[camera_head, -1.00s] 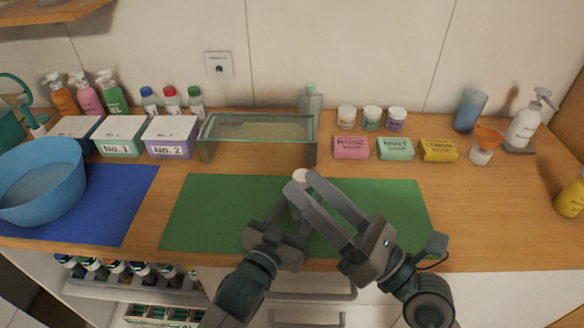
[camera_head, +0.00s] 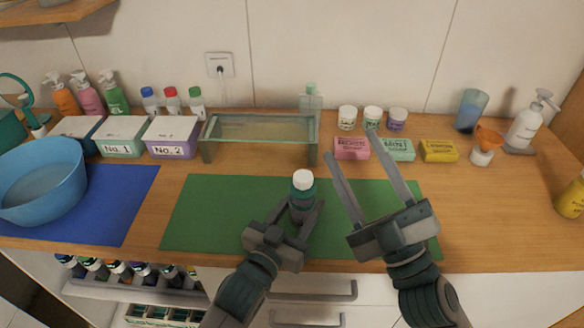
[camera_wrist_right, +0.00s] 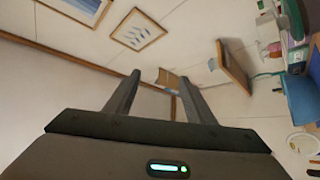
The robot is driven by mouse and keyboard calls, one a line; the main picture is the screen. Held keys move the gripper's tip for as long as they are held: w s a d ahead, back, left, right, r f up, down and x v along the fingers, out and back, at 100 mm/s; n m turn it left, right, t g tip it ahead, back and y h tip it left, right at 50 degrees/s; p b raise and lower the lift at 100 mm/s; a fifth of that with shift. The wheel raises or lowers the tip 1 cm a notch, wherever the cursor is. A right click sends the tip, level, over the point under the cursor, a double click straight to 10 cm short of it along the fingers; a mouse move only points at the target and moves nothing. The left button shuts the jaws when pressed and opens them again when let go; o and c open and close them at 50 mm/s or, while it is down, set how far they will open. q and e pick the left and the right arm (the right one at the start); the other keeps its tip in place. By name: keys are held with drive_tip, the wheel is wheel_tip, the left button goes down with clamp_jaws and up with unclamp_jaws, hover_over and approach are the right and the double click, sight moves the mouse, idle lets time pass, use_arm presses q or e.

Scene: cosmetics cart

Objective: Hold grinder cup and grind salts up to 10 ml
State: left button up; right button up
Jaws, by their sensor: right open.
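The grinder (camera_head: 303,184), a small upright jar with a white top, a green band and a darker lower part, is over the green mat (camera_head: 215,215). My left gripper (camera_head: 304,208) has its fingers on both sides of the grinder's lower part and holds it there. That lower part is partly hidden by the fingers. My right gripper (camera_head: 352,147) is open and empty, apart from the grinder and to its right. Its open fingers also show in the right wrist view (camera_wrist_right: 159,78) with nothing between them. No salt or fill level can be seen.
A glass-topped stand (camera_head: 262,127) is behind the mat. Soap boxes (camera_head: 396,149) and small jars lie behind the right gripper. A blue bowl (camera_head: 38,185) is on the blue mat at left. Lidded boxes (camera_head: 171,137) stand at back left.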

wheel_tip(320, 180, down, 7)
drive_tip(key=w+a+m+g+h, duration=0.1)
drive_tip(key=w+m+g+h, duration=0.15)
drive_tip(key=m, duration=0.35)
drive_tip(key=m+g, duration=0.2)
drive_tip(key=g, duration=0.2)
approach(303, 182)
drive_tip(key=w, duration=0.1)
drive_tip(key=w+a+f, duration=0.1)
drive_tip(key=w, duration=0.1)
drive_tip(key=shift+w+a+f, duration=0.1)
drive_tip(key=shift+f, duration=0.15)
drive_tip(key=x, duration=1.2)
drive_tip(key=shift+r, duration=0.15)
drive_tip(key=c, duration=1.1)
